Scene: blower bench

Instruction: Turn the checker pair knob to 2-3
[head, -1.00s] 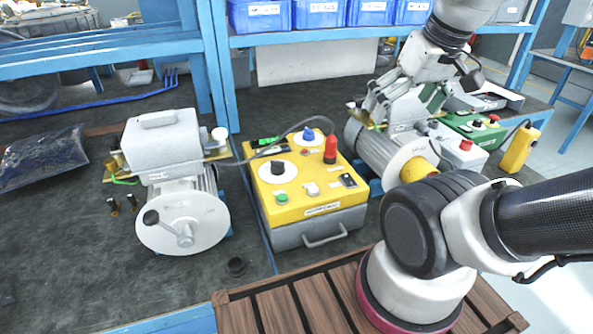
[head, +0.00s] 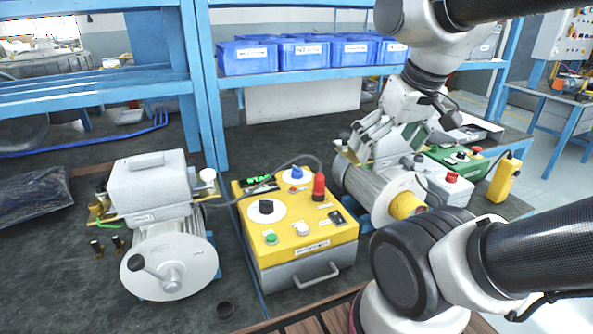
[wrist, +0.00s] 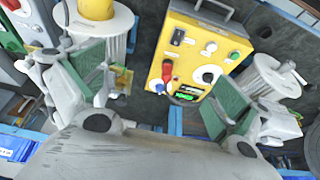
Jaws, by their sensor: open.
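The checker is a yellow box (head: 283,249) on a grey base, standing on the bench in the middle of the head view. Its top carries a black knob (head: 266,207) on a white dial and a blue knob (head: 296,173) on a smaller white dial. The labels are too small to read, so I cannot tell which is the pair knob. A lit green display (head: 259,184) sits behind the black knob. My gripper (head: 362,142) is open and empty, to the right of the checker above a motor. In the wrist view the checker (wrist: 197,45) shows between my spread fingers (wrist: 160,85).
A grey motor unit (head: 150,190) with a crank is at left; another motor (head: 365,190) with a yellow hub is at right. Blue bins (head: 248,57) fill the shelf behind. Bare bench lies behind the checker.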

